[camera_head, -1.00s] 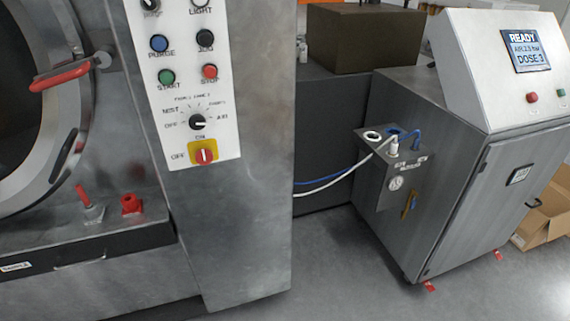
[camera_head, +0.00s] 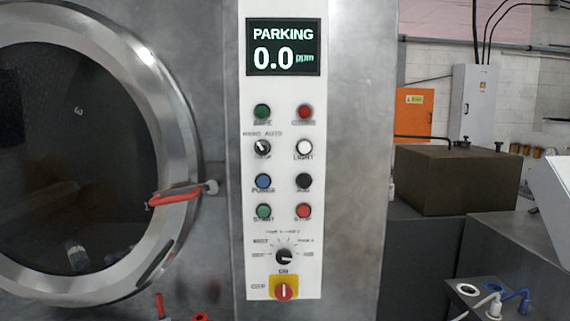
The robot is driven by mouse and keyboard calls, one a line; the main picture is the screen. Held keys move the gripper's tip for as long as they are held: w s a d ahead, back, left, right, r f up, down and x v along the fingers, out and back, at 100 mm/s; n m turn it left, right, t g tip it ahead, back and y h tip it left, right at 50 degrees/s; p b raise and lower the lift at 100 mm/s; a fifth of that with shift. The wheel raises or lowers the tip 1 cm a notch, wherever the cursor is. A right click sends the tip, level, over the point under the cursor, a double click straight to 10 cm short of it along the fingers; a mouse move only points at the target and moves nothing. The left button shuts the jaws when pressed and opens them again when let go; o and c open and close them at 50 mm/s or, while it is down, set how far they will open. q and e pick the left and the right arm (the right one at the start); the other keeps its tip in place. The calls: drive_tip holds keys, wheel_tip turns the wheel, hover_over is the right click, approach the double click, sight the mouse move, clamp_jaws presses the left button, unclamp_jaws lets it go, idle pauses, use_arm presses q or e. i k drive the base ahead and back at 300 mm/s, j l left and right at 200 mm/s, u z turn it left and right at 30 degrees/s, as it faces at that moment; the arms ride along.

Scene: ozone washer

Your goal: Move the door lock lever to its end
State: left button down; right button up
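The door lock lever appears to be the red-handled lever (camera_head: 176,194) at the right rim of the round door (camera_head: 165,110). It lies nearly level, its red grip reaching left over the metal door ring and its grey pivot on the machine front at the right. The door looks closed, with dark glass. A smaller red upright handle (camera_head: 160,305) shows below it at the bottom edge, partly cut off. Neither of my grippers is in view.
A control panel (camera_head: 284,230) with buttons, knobs and a yellow-red switch (camera_head: 284,288) stands right of the door. Its screen (camera_head: 284,47) reads PARKING 0.0 ppm. A brown box-shaped block (camera_head: 455,180) and a grey unit with hoses (camera_head: 490,300) are farther right.

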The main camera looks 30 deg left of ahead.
sight(211, 186)
drive_tip(key=u, duration=1.55)
